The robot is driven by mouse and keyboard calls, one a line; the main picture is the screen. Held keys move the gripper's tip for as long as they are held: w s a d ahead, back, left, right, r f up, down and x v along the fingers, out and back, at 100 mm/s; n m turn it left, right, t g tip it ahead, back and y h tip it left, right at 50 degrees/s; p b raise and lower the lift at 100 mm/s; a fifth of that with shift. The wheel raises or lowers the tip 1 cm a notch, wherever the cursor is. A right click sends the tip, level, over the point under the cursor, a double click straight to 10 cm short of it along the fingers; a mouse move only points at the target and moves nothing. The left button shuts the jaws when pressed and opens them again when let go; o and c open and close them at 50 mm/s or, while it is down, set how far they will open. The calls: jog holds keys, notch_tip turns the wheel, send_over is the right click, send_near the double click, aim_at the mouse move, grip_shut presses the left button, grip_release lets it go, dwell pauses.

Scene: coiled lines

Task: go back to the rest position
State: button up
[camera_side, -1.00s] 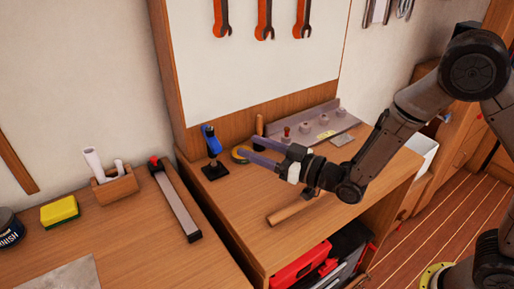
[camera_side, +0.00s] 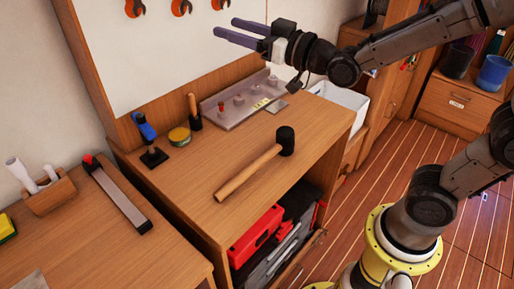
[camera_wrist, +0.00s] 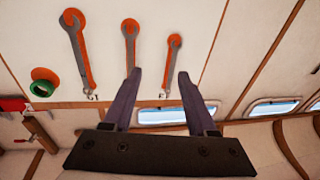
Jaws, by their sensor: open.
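My gripper (camera_side: 226,27) is raised high over the bench, level with the lower part of the white tool board, its two purple fingers pointing left. The fingers are apart with nothing between them. In the wrist view my gripper (camera_wrist: 158,73) also shows open and empty, with the wall and its wrenches (camera_wrist: 78,50) beyond. My arm reaches in from the upper right, well clear of the bench top.
A white bin (camera_side: 345,98) stands right. The air around my gripper looks free.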

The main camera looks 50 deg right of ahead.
aim_at(144, 119)
jog(key=s+d+f+m+g+h, duration=0.25)
jog(key=s+d+g, duration=0.3)
jog(key=s, duration=0.65)
jog(key=s+d+f+g, duration=0.1)
jog(key=s+f+g, duration=0.7)
jog(key=s+f, duration=0.55)
jog(key=w+a+r+n+t+y, duration=0.1)
jog(key=w+a+r+t, duration=0.1)
jog(key=w+r+t, duration=0.7)
jog(key=w+a+r+n+t+y, duration=0.1)
jog(key=w+a+r+t, duration=0.15)
jog(key=w+r, duration=0.75)
jog(key=w+a+f+n+t+y, duration=0.2)
jog(key=w+a+f+t+y, duration=0.1)
jog(key=w+a+f, duration=0.55)
jog(key=w+a+f+g+y, duration=0.1)
jog(key=a+f+g, duration=0.1)
jog(key=f, duration=0.5)
jog(key=w+a+f+g+y, duration=0.1)
jog(key=a+f, duration=0.2)
jog(key=f, duration=0.4)
jog(key=shift+n, duration=0.45)
jog(key=x, duration=1.3)
jog(key=shift+w+f, duration=0.3)
